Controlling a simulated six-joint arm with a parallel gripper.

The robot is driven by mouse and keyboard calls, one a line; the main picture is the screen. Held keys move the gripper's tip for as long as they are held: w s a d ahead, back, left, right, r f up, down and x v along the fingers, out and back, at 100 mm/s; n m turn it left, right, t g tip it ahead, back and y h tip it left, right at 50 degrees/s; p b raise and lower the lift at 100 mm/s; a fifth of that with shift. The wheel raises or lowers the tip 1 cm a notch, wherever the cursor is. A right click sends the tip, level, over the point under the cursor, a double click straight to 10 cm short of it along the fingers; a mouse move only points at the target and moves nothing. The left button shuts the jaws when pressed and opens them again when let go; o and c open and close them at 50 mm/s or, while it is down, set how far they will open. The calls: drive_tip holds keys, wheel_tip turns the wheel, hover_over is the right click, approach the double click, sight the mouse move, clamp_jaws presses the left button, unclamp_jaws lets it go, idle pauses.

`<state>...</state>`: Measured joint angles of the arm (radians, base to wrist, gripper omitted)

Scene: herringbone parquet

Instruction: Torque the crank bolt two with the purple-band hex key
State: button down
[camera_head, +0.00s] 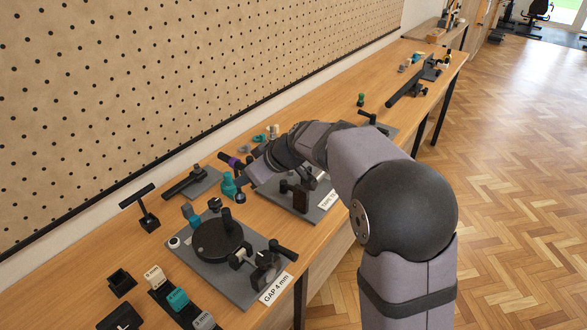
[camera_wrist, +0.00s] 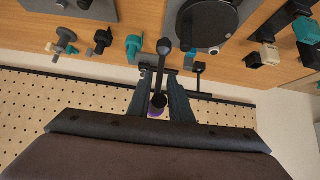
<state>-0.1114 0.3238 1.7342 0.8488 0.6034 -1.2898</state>
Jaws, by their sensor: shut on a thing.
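The purple-band hex key (camera_wrist: 157,104) is held upright-on to the wrist camera between the fingers of my gripper (camera_wrist: 160,98). Its dark shaft runs up to a round grey end in that view. In the head view the purple band of the hex key (camera_head: 233,163) shows at the end of my arm, by my gripper (camera_head: 245,171), above the table. Teal parts stand just below it. A black round disc with an upright post (camera_head: 218,239) sits on the grey plate labelled "GAP 4 mm". I cannot tell which part is crank bolt two.
The grey "GAP 4 mm" plate (camera_head: 243,296) carries knobs and clamps. A second labelled plate (camera_head: 317,214) lies partly behind my arm. A black T-handled stand (camera_head: 148,222) is at left. A black holder with size-marked blocks (camera_head: 159,293) is in front. The pegboard (camera_head: 180,70) borders the table.

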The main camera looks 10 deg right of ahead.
drive_tip(key=s+a+n+g+y+p, duration=0.1)
drive_tip(key=s+a+n+g, duration=0.15)
drive_tip(key=s+a, duration=0.65)
drive_tip(key=s+a+n+g+y+p, duration=0.15)
drive_tip(key=a+n, duration=0.25)
drive_tip(key=a, duration=1.2)
drive_tip(key=s+a+n+g+p, duration=0.1)
drive_tip(key=s+a+n+g, duration=0.3)
drive_tip(key=s+a, duration=1.1)
drive_tip(key=s+n, duration=0.1)
drive_tip(key=s, duration=0.3)
drive_tip(key=shift+f, duration=0.25)
drive_tip(key=shift+w+f+b, duration=0.1)
drive_tip(key=shift+f+b, duration=0.15)
drive_tip(key=shift+b, duration=0.5)
wheel_tip(320, 180, down, 5)
drive_tip(key=b, duration=0.6)
drive_tip(key=shift+f, duration=0.15)
drive_tip(key=shift+f+b, duration=0.65)
drive_tip(key=shift+b, duration=1.65)
